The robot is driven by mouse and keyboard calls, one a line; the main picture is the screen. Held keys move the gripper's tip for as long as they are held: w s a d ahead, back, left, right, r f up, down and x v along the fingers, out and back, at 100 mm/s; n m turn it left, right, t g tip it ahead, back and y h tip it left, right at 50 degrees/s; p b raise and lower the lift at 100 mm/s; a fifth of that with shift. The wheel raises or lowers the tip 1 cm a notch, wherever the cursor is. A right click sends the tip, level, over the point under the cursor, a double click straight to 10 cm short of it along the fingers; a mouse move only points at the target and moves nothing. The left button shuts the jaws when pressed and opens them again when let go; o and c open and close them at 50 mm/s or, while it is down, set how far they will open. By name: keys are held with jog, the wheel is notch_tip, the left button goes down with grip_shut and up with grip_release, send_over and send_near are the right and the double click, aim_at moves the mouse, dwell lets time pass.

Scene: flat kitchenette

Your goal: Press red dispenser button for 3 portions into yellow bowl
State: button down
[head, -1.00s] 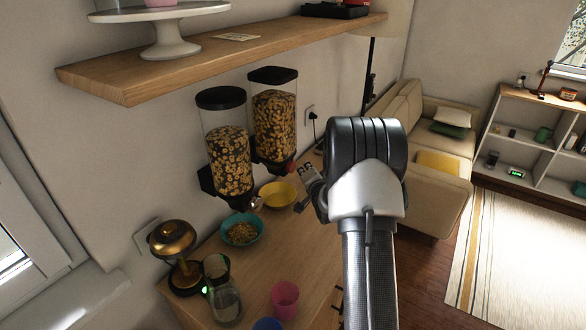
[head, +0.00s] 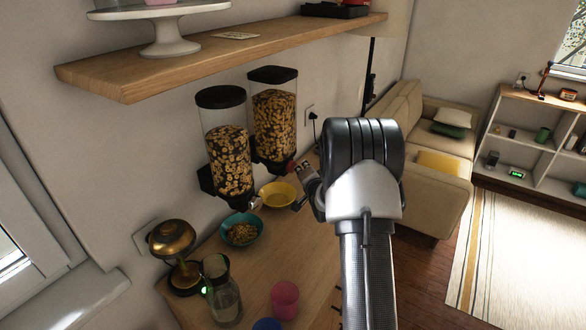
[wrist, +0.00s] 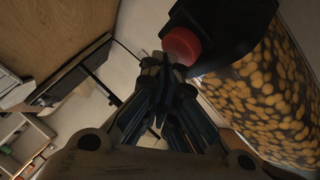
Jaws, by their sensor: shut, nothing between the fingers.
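The right cereal dispenser (head: 273,125) is mounted on the wall, with a red button (head: 291,166) at its lower front. The yellow bowl (head: 268,197) stands on the counter beneath it; its contents are too small to tell. My gripper (head: 299,169) is shut and empty beside the red button. In the wrist view the shut fingertips (wrist: 163,68) are right at the red button (wrist: 183,44), touching or almost touching it. The dispenser's clear body with cereal (wrist: 268,95) fills the right of that view.
A left dispenser (head: 229,155) hangs above a teal bowl (head: 242,230) holding cereal. A glass carafe (head: 224,295), a brass lamp (head: 172,240), a pink cup (head: 285,297) and a blue cup (head: 267,324) stand nearer. A wooden shelf (head: 215,57) is above the dispensers.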

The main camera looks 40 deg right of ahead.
jog(key=shift+w+a, duration=0.25)
jog(key=shift+w, duration=0.35)
dwell(0.7)
jog(key=shift+s, duration=0.1)
jog(key=shift+s+d+b, duration=0.2)
jog(key=shift+s, duration=0.25)
jog(key=shift+s+d+b, duration=0.15)
jog(key=shift+s+d, duration=0.05)
jog(key=shift+s, duration=0.25)
jog(key=shift+s+d, duration=0.35)
jog(key=shift+s, duration=0.45)
jog(key=shift+s+d, duration=0.3)
jog(key=shift+s, duration=0.45)
jog(key=shift+s+d, duration=0.35)
jog(key=shift+s, duration=0.45)
jog(key=shift+a, duration=0.1)
